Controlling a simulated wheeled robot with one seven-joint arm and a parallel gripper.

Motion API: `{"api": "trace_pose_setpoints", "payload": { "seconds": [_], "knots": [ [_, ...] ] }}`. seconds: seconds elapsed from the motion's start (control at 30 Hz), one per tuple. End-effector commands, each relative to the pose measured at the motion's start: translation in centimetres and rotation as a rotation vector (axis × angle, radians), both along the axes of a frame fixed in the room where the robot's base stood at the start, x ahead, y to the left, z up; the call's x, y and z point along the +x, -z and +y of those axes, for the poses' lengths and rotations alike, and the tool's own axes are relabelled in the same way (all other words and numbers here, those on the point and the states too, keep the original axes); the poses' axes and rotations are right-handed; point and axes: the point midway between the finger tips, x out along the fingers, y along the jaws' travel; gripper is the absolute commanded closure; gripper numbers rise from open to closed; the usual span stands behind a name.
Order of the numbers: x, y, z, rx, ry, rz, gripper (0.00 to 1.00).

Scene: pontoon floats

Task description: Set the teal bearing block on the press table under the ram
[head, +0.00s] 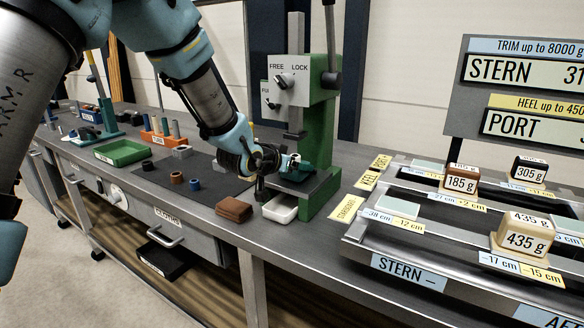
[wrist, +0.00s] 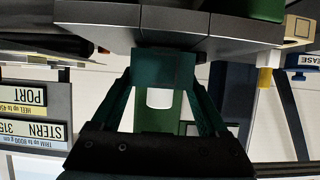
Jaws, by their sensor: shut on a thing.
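The teal bearing block (wrist: 165,66) is between the two fingers of my gripper (wrist: 162,92) in the wrist view, which looks upside down. My gripper is shut on it. In the head view my gripper (head: 286,165) reaches in from the left at the green press (head: 322,130), and a dark teal shape, the block (head: 302,171), shows just beyond it. The block is over the press table (head: 318,192), below the ram (head: 295,118). The block's edge meets the grey table edge (wrist: 170,22) in the wrist view; I cannot tell whether it rests there.
A dark mat (head: 190,172) with small rings and a green tray (head: 122,152) are to the left. The trim rack with weights (head: 525,238) stands at right.

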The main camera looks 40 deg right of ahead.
Motion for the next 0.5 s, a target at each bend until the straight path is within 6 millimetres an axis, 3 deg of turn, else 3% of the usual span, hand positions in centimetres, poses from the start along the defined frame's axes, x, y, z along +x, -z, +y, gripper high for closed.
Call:
{"api": "trace_pose_setpoints", "payload": {
  "seconds": [0.47,0.5],
  "knots": [
    [0.1,-0.09,-0.51,-0.003,0.0,-0.001,0.98],
    [0.1,-0.09,-0.51,-0.003,0.0,-0.001,0.22]
  ]
}}
